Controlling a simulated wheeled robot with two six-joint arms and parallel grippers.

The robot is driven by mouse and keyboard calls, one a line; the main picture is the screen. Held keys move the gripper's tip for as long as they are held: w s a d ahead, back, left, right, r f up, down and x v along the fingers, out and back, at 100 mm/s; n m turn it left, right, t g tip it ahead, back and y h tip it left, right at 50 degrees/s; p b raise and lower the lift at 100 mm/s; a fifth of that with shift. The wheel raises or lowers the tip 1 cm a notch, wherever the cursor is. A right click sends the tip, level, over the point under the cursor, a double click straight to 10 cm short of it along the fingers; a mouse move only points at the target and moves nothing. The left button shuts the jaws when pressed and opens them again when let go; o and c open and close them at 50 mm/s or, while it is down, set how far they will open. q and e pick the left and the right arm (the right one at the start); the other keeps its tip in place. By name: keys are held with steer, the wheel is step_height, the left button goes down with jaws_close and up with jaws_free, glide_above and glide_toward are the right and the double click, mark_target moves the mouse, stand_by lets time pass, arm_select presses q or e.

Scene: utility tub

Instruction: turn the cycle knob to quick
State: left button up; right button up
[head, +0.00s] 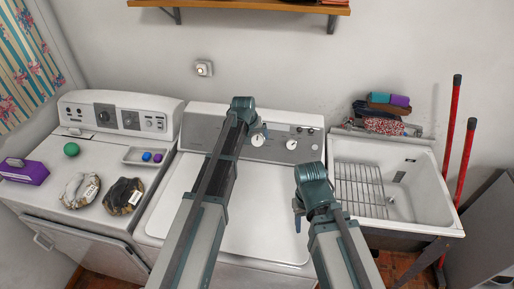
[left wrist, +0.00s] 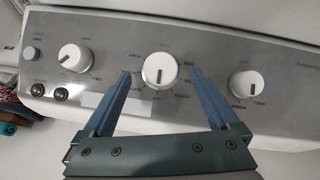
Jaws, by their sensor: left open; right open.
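The washer's control panel carries three white round knobs. The middle knob (left wrist: 160,70), with a dark pointer mark and small labels around it, appears to be the cycle knob; the label text is too small to read surely. It also shows in the head view (head: 257,140). My left gripper (left wrist: 160,75) is open, its blue fingers on either side of the middle knob with gaps visible; whether it reaches the knob's depth I cannot tell. It is over the panel in the head view (head: 260,130). My right gripper (head: 298,222) is open and empty above the washer lid.
Other knobs sit at left (left wrist: 75,57) and right (left wrist: 246,84) in the wrist view, with two dark buttons (left wrist: 48,91). A dryer (head: 60,150) stands left, a utility tub (head: 415,215) right. A shelf (head: 250,5) hangs above.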

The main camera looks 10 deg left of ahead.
mark_target(257, 142)
arm_select(q)
steer(key=b+x, duration=0.2)
steer(key=x, duration=0.2)
steer(key=shift+f+b, duration=0.1)
steer(key=shift+b, duration=0.25)
arm_select(e)
step_height(257, 142, down, 4)
steer(key=shift+r, duration=0.1)
arm_select(q)
steer(key=c, duration=1.4)
steer(key=shift+o, duration=0.2)
steer(key=shift+d+m+y, duration=0.15)
steer(key=shift+m+y, duration=0.95)
steer(key=shift+m, duration=0.1)
steer(key=shift+m+t+y+b, duration=0.4)
steer(key=shift+m+y+b, duration=0.35)
steer(key=shift+m+y, duration=0.55)
arm_select(e)
steer(key=shift+f, duration=0.75)
